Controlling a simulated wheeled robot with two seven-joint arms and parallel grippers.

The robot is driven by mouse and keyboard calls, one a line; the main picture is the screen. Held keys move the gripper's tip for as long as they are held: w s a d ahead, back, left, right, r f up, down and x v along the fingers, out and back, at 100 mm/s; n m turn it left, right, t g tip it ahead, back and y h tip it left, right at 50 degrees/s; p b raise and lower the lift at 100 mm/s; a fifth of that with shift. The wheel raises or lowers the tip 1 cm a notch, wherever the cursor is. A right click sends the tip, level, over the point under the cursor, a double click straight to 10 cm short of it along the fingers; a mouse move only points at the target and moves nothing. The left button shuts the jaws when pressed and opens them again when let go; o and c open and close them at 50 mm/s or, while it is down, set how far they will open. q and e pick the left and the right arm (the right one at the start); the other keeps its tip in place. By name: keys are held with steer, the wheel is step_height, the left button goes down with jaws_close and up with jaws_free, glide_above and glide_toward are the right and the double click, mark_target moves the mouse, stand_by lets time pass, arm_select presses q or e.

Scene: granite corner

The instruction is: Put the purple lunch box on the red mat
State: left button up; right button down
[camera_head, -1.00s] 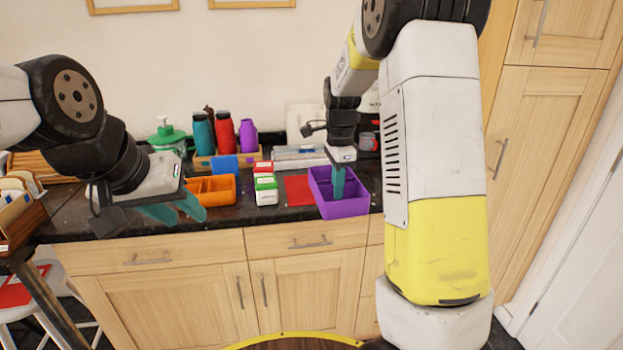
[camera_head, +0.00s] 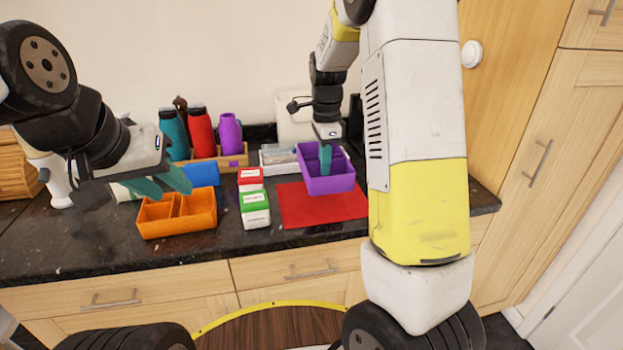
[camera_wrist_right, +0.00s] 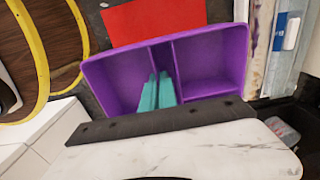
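The purple lunch box (camera_head: 329,186) is an open, divided tray, upright at the back right part of the red mat (camera_head: 300,212) in the head view. I cannot tell whether it touches the mat or hangs just above it. My right gripper (camera_head: 325,162) points down into the box, its teal fingers close together at the divider. In the right wrist view the fingers (camera_wrist_right: 157,90) sit inside the purple box (camera_wrist_right: 215,62), with the red mat (camera_wrist_right: 150,20) beyond its wall. My left gripper (camera_head: 162,184) is open and empty, above the counter at left.
An orange divided box (camera_head: 178,214) and red and green labelled cartons (camera_head: 255,209) stand left of the mat. A blue block (camera_head: 203,173), several bottles (camera_head: 201,133) and a white tray (camera_head: 278,158) are behind. The mat's front part is clear.

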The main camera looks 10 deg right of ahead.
step_height(320, 180, down, 8)
steer(key=shift+f, duration=0.1)
stand_by(0.4)
steer(key=c, duration=1.7)
jaws_free()
